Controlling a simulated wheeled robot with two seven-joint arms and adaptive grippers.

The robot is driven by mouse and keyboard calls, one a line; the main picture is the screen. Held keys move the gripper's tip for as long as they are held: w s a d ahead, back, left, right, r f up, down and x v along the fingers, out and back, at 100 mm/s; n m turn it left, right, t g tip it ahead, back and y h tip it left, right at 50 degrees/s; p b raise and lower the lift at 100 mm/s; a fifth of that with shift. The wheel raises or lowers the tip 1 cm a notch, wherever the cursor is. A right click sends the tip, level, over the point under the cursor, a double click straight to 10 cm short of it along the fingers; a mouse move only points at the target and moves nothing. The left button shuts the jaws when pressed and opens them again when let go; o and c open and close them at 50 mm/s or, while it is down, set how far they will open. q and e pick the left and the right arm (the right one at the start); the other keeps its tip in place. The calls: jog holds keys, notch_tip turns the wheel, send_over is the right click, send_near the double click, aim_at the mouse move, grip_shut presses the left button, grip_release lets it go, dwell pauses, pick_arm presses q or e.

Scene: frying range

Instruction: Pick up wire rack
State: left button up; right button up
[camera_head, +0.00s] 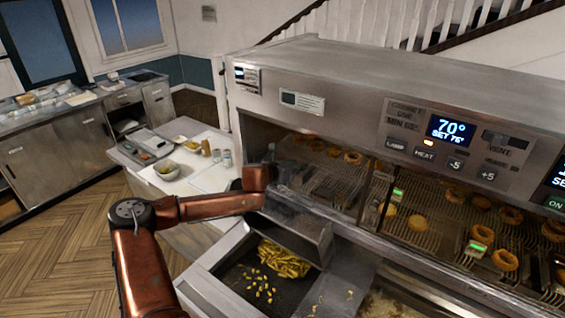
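Dark wire racks (335,185) lie inside the left bay of the steel heated cabinet, and some of their bars show behind my arm's end. Which of them is the task's rack I cannot tell. My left arm reaches in from the left, and its gripper (288,178) is at the left opening of this bay, close to the rack. The gripper is small, dark and partly hidden by my wrist, so its fingers and any hold on the rack cannot be made out. My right gripper is not in view.
A metal box-like scoop (305,236) sits below the gripper, beside fries (283,260) in a dark tray (232,277). Onion rings (481,234) lie on racks in the right bays. A side counter (205,222) holds bowls and jars. The cabinet's upper panel overhangs the bays.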

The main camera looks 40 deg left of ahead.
pick_arm(q)
jog(key=shift+x, duration=1.2)
grip_shut()
